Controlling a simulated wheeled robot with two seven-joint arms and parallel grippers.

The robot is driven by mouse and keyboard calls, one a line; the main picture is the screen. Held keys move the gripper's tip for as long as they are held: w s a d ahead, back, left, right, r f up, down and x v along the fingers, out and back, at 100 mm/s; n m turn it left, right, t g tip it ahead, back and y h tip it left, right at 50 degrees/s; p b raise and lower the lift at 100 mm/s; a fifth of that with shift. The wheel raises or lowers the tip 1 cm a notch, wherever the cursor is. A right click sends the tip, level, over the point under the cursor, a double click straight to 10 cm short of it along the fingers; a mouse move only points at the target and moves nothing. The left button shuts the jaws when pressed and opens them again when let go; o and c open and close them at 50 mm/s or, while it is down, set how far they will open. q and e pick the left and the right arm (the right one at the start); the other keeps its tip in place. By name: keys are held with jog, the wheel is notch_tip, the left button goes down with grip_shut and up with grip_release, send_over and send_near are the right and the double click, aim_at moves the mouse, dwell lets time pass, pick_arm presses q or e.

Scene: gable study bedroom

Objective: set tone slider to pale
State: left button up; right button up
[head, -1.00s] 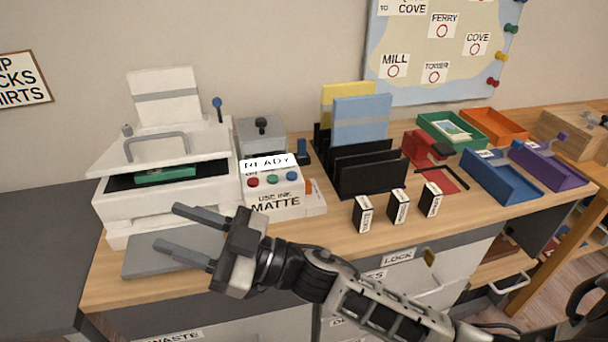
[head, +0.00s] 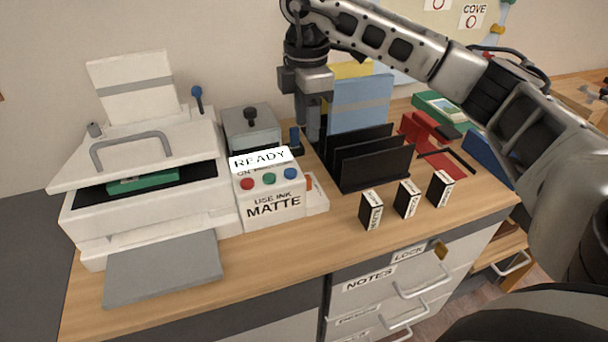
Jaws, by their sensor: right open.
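My right gripper (head: 307,124) points down from its arm at the upper middle, with its jaws open and nothing seen between them. Its fingers are beside and partly over a small blue upright tab (head: 294,138) on a dark base, likely the tone slider. The tab stands behind the right end of the white READY panel (head: 270,205). I cannot tell whether the fingers touch it, and no tone marking or "pale" label is legible. My left gripper is out of view.
A white printer (head: 150,210) with a blue-topped lever (head: 197,95) stands left. A grey box (head: 250,132) with a black knob is left of the gripper. A black file rack (head: 375,165) is close on the right. Several small boxes (head: 371,208) stand in front.

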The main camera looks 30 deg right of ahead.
notch_tip(320, 180, down, 14)
jog(key=shift+r, duration=0.1)
dwell(0.4)
